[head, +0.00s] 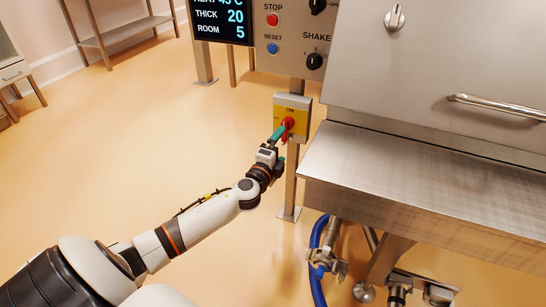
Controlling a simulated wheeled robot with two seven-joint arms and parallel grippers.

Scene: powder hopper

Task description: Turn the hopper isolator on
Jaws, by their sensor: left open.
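The hopper isolator (303,102) is a small grey box with a yellow plate and a red rotary handle (289,122), mounted on a post below the control panel. Lettering that looks like "ON" shows at the top of the plate. My left gripper (281,133) is at the isolator, its green-tipped fingers open beside the red handle. The gripper covers the lower left of the plate. Whether the fingers touch the handle I cannot tell. My right gripper is out of view.
The control panel (291,52) above has a red STOP button (272,19), a blue RESET button (272,48), black knobs and a display (222,18). The steel hopper body (440,60) and its ledge (420,190) stand close on the right. A blue hose (316,262) hangs below.

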